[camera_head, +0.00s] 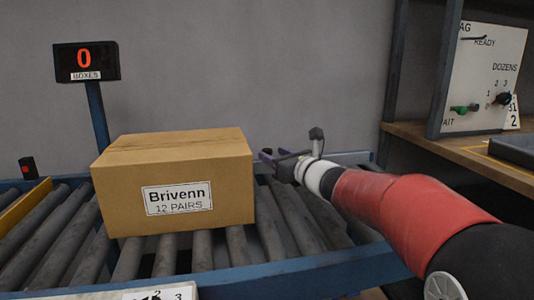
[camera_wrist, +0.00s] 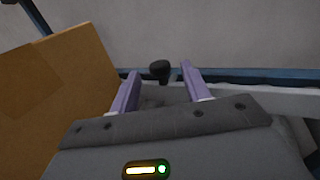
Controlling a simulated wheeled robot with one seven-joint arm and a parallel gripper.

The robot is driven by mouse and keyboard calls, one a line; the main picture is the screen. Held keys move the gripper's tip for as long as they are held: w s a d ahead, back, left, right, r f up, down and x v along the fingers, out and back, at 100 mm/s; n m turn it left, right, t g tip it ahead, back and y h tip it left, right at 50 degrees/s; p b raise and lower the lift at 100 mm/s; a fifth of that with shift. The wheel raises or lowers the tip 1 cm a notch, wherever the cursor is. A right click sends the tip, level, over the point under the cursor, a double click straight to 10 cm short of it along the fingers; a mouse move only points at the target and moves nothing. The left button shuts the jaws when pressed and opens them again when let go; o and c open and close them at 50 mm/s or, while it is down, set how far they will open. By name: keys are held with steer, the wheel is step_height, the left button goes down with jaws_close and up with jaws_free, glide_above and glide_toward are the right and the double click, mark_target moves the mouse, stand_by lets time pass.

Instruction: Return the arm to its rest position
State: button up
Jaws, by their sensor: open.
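My gripper (camera_head: 268,155) is at the right side of a closed cardboard box, above the roller conveyor. In the wrist view my gripper (camera_wrist: 158,82) has its two purple fingers spread apart with nothing held between them. My red and black arm reaches in from the lower right. The cardboard box (camera_head: 115,190) is labelled "Brivenn 12 PAIRS" and sits upright on the rollers. In the wrist view the box (camera_wrist: 60,95) stands to the left of the fingers. A small dark knob (camera_wrist: 159,69) shows beyond the fingertips.
The roller conveyor (camera_head: 128,258) has a blue front rail (camera_head: 300,274). A counter display (camera_head: 86,62) reading 0 BOXES stands behind the box on a post. At right are a wooden shelf (camera_head: 480,165) and a control panel (camera_head: 480,80) with knobs. A grey wall is behind.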

steer(key=shift+v, duration=0.95)
